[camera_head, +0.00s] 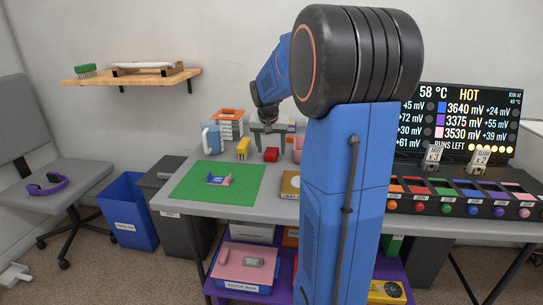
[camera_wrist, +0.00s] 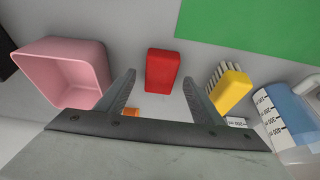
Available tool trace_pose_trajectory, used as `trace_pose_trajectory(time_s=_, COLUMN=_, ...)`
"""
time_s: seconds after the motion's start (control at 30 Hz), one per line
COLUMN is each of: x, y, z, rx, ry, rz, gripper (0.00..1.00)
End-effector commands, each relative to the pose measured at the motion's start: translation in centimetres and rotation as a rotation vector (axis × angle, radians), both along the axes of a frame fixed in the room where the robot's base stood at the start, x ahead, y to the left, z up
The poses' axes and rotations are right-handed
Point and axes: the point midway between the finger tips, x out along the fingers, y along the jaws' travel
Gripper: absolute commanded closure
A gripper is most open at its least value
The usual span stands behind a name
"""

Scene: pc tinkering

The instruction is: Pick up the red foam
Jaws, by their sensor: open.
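The red foam (camera_wrist: 163,70) is a small red block lying on the grey table in the wrist view, at the upper middle. It also shows in the head view (camera_head: 271,154), right of the yellow block. My gripper (camera_wrist: 159,85) is open and empty, with the red foam between and slightly beyond its two fingertips in the picture. In the head view my gripper (camera_head: 268,129) hangs above the table just behind the red foam. I cannot tell its exact height over the table.
A pink bin (camera_wrist: 62,75) stands left of the red foam, and a yellow brush-like block (camera_wrist: 232,92) lies close on its right. A blue and white jug (camera_wrist: 285,115) is farther right. A green mat (camera_head: 190,187) lies toward the table's front left.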

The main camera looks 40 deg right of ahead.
Motion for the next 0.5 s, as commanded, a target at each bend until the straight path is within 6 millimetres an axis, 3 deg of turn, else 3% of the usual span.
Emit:
trace_pose_trajectory(time_s=0.3, x=0.21, y=-0.24, z=-0.79, rx=0.000, ry=0.000, rz=0.000, gripper=0.41)
trace_pose_trajectory(time_s=0.47, x=0.21, y=-0.23, z=-0.78, rx=0.000, ry=0.000, rz=0.000, gripper=0.80)
trace_pose_trajectory(time_s=0.5, x=0.20, y=-0.23, z=-0.77, rx=0.000, ry=0.000, rz=0.000, gripper=0.83)
